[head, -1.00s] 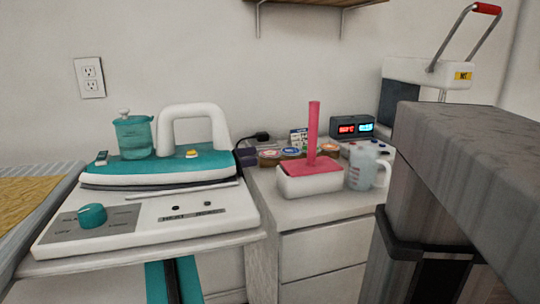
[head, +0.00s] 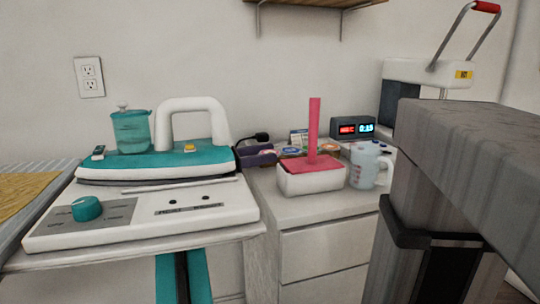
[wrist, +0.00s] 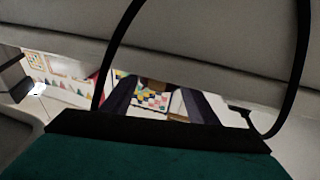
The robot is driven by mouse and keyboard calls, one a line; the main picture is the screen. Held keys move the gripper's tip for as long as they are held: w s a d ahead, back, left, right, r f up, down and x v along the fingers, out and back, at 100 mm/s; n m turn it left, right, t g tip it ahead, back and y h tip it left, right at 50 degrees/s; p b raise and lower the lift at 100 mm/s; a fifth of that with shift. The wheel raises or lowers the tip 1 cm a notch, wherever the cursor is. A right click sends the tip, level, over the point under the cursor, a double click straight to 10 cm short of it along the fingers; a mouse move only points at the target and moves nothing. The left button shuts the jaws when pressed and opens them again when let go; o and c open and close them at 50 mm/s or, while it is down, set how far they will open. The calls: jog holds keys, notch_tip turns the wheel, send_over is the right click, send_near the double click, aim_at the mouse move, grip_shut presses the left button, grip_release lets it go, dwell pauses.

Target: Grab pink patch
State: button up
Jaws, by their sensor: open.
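The pink patch (head: 313,165) lies over the top of a small white box (head: 312,183) on the cabinet top in the head view. A narrow pink strip (head: 314,125) stands upright from it. I cannot tell whether the strip and the flat pink piece are one thing. My gripper (wrist: 158,92) shows in the wrist view as two dark fingers with a gap between them. It is open, with nothing seen between the fingers. The patch is not recognisable in the wrist view, and my gripper is not in the head view, so their distance cannot be told.
A clear measuring cup (head: 366,165) stands close right of the box. A digital clock (head: 353,128) and several small round tins are behind. A teal iron (head: 155,160) rests on a white control unit (head: 150,215) to the left. A large grey block fills the right side.

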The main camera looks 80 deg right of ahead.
aim_at(263, 152)
jog(key=c, duration=0.9)
jog(key=shift+c, duration=0.2)
jog(key=shift+r, duration=0.1)
jog(key=shift+r+p, duration=1.15)
jog(key=shift+r, duration=0.45)
jog(key=shift+w+r, duration=0.25)
jog(key=shift+w, duration=0.05)
jog(key=r+p+v, duration=0.2)
jog(key=p+v, duration=0.2)
jog(key=v, duration=1.2)
jog(key=shift+w+p, duration=0.2)
jog(key=shift+p, duration=0.15)
jog(key=shift+w+a, duration=0.25)
jog(key=shift+w, duration=0.4)
jog(key=shift+c, duration=0.2)
